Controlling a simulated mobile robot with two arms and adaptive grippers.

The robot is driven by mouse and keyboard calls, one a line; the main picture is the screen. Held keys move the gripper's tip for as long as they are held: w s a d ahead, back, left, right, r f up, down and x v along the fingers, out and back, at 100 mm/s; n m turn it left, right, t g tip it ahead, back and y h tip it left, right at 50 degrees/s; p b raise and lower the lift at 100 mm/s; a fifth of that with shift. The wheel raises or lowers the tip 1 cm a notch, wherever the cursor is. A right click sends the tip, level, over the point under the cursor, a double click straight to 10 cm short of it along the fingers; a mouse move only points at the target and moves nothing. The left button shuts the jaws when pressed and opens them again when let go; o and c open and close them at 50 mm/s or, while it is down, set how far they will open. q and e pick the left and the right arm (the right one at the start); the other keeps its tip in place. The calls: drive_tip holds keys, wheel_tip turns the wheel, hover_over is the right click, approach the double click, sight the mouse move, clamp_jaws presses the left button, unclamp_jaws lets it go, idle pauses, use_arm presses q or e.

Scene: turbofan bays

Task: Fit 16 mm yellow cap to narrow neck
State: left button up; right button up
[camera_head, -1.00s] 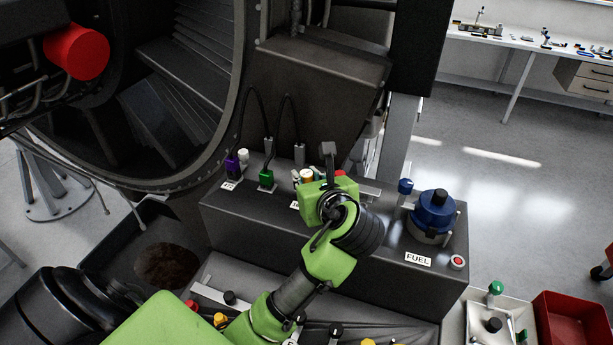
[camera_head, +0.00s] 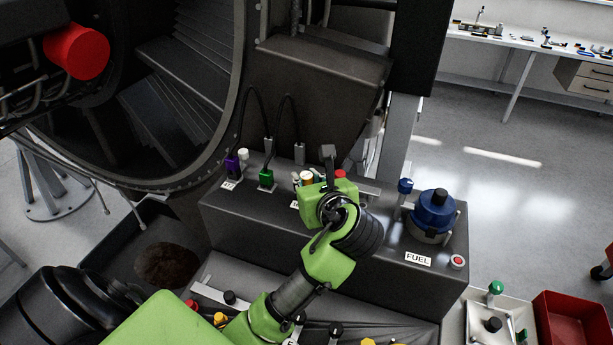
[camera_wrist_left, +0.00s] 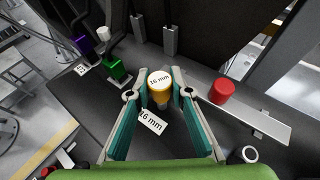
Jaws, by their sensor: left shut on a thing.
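The 16 mm yellow cap (camera_wrist_left: 160,95) has a white top marked "16 mm". In the left wrist view it is between the two teal-padded fingers of my left gripper (camera_wrist_left: 160,88), which is shut on it. A grey piece shows just below the cap, beside a "16 mm" label (camera_wrist_left: 151,122) on the dark bench top. I cannot tell whether the cap is seated on a neck or just above it. In the head view the cap (camera_head: 307,176) shows beside my green wrist, which hides most of the fingers. My right gripper is not in view.
A red cap (camera_wrist_left: 222,92) stands close right of the gripper on a grey plate (camera_wrist_left: 258,121). Green (camera_head: 266,177) and purple (camera_head: 232,164) connectors with cables stand left. A blue-topped fuel unit (camera_head: 435,213) is at right. The engine casing rises behind.

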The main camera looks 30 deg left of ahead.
use_arm(q)
drive_tip(key=shift+f, duration=0.25)
drive_tip(key=o, duration=0.8)
drive_tip(key=shift+s, duration=0.15)
drive_tip(key=shift+d, duration=0.1)
drive_tip(key=v, duration=1.2)
drive_tip(key=shift+r, duration=0.1)
